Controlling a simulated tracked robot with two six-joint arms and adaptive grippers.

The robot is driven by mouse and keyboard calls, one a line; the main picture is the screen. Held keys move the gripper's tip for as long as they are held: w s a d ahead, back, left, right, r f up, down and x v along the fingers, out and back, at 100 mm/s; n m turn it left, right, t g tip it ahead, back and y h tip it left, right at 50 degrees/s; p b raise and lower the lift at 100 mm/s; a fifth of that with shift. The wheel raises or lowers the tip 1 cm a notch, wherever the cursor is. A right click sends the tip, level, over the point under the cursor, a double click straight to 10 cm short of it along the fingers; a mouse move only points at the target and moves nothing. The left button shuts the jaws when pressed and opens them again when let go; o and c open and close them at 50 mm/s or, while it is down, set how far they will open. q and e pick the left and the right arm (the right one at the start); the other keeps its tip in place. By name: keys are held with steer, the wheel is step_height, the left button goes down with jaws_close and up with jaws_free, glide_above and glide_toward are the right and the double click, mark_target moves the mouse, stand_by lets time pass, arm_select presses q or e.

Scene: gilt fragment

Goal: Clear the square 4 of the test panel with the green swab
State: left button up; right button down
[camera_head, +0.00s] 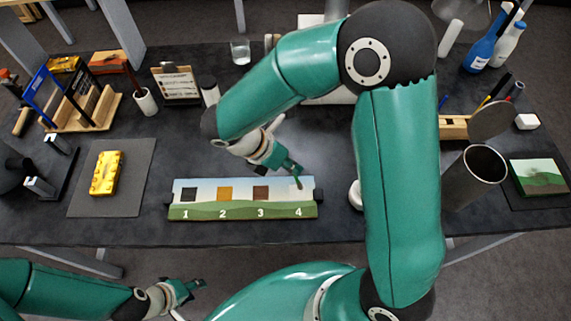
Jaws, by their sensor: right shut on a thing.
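The test panel (243,212) lies on the dark table, with a painted sky and green hills and the numbers 1 to 4 along its front. Square 1 is black, square 2 amber and square 3 brown. Above the 4, the surface (289,194) looks pale, partly covered by my gripper. My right gripper (294,170) is shut on the green swab (299,183), whose tip is at the upper part of square 4; I cannot tell if it touches. My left gripper (194,286) is in front of the table, away from the panel; its jaw opening is unclear.
A gilt yellow piece (106,173) lies on a grey mat (125,202) at left. A glass (240,51) and bottles (480,53) are at the back. My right arm hides part of the table.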

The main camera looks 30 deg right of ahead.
steer(key=shift+s+d, duration=0.2)
steer(key=shift+d, duration=0.1)
steer(key=shift+w+a+p, duration=0.2)
steer(key=shift+w+a, duration=0.15)
steer(key=shift+a, duration=0.25)
steer(key=shift+w+a+p, duration=0.2)
steer(key=shift+w+a, duration=0.15)
steer(key=shift+a, duration=0.2)
step_height(320, 180, up, 4)
steer(key=p, duration=0.3)
steer(key=shift+p, duration=0.3)
